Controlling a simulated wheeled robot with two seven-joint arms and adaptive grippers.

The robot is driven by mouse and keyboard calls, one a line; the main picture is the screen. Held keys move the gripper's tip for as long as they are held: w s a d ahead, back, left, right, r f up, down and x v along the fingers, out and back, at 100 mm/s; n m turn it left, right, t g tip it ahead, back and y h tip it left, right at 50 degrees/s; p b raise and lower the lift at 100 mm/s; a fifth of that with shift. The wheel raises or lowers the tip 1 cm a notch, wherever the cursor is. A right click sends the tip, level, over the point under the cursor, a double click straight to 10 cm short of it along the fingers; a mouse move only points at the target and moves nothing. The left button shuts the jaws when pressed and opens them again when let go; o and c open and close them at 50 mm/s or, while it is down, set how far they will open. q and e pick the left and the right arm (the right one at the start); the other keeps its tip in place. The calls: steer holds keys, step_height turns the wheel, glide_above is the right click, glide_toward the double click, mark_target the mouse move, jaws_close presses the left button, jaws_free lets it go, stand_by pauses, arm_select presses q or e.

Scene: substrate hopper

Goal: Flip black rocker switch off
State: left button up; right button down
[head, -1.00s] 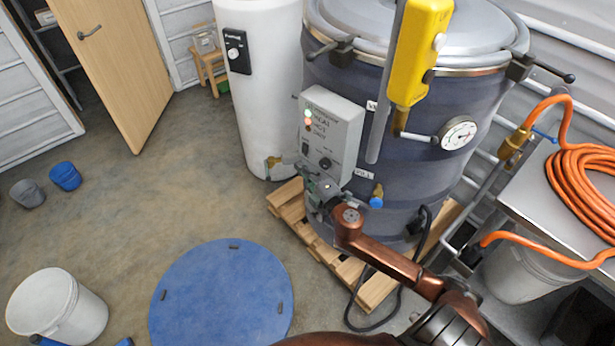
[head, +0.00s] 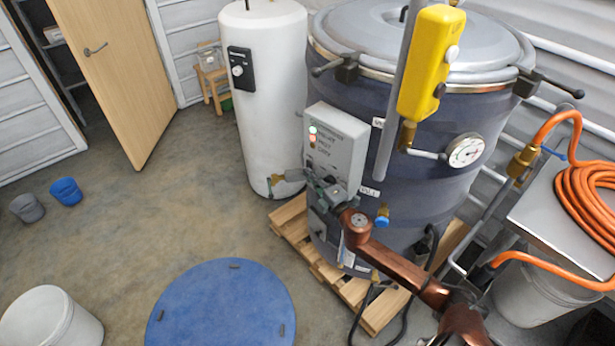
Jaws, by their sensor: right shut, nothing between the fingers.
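The grey control box (head: 343,150) is mounted on the front of the dark blue vessel. Its face has a green-white light and a red light on the left, with small labels beside them. The black rocker switch cannot be clearly made out; the low part of the box face is partly covered by my right gripper. My right gripper (head: 316,181) is shut and empty, its fingertips at the lower left of the box face. Whether it touches the switch cannot be told. My copper right arm reaches in from the lower right. My left gripper is out of view.
The vessel (head: 410,140) stands on a wooden pallet (head: 290,228). A yellow hanging controller (head: 424,65), pressure gauge (head: 465,152) and blue-handled valve (head: 382,220) are close to the arm. An orange hose (head: 585,195) lies at right. Open floor and a blue round lid (head: 222,305) are left.

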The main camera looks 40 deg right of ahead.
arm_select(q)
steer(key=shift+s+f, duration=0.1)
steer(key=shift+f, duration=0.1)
arm_select(e)
steer(key=shift+d+f, duration=0.15)
steer(key=shift+d, duration=0.15)
arm_select(q)
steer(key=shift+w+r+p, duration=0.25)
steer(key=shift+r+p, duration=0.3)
steer(key=shift+p, duration=0.1)
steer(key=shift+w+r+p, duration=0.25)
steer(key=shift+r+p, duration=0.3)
steer(key=shift+p, duration=0.05)
arm_select(e)
steer(key=s+a, duration=0.5)
steer(key=s, duration=0.5)
steer(key=shift+s+f, duration=0.3)
steer(key=shift+f, duration=0.15)
